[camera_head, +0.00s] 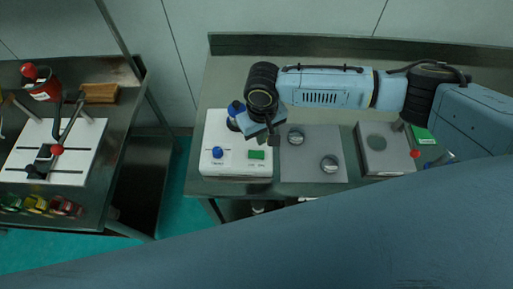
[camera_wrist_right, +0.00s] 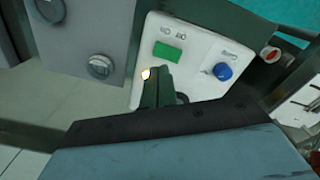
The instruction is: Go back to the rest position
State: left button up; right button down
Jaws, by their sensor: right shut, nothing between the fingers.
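My right gripper (camera_head: 273,134) is at the end of the arm coming in from the right, above the white machine (camera_head: 222,166). Its fingers are shut and empty. In the right wrist view the closed fingers (camera_wrist_right: 160,88) point at the white panel (camera_wrist_right: 203,50), just below the green switch (camera_wrist_right: 167,52); I cannot tell whether they touch it. A blue knob (camera_wrist_right: 222,71) sits beside the switch, and it also shows in the head view (camera_head: 217,153). My left gripper is not in view.
A grey plate with two round metal pieces (camera_head: 296,136) (camera_head: 330,163) lies right of the machine. A grey square device (camera_head: 403,160) stands further right. A separate left table (camera_head: 112,130) holds a white board, a red container (camera_head: 45,90) and a brown block (camera_head: 100,93). A floor gap separates the tables.

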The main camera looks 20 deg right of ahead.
jog(key=shift+r, duration=0.1)
dwell(0.5)
jog(key=s+a+r+n+t+y, duration=0.1)
jog(key=s+a+y, duration=0.1)
jog(key=s+a, duration=0.3)
jog(key=s+a+r+n+y, duration=0.2)
jog(key=s+a+y, duration=0.1)
jog(key=s+a, duration=0.2)
jog(key=s+d+m+t+h, duration=0.15)
jog(key=s+d, duration=0.35)
jog(key=d, duration=0.5)
jog(key=s+d+m+t+h, duration=0.1)
jog(key=s+d+m+h, duration=0.3)
jog(key=d, duration=0.7)
notch_tip(320, 180, down, 31)
jog(key=s+n+g+b, duration=0.1)
jog(key=n+b, duration=0.1)
jog(key=b, duration=0.6)
jog(key=s+f+b, duration=0.3)
jog(key=s+f, duration=0.2)
jog(key=f, duration=0.3)
jog(key=s+d+f+g+b, duration=0.1)
jog(key=s+f+b, duration=0.2)
jog(key=s+f, duration=0.3)
jog(key=s+d+f+b, duration=0.1)
jog(key=s+f+b, duration=0.2)
jog(key=f, duration=0.9)
jog(key=s, duration=0.3)
jog(key=shift+s+f, duration=0.2)
jog(key=shift+s, duration=0.05)
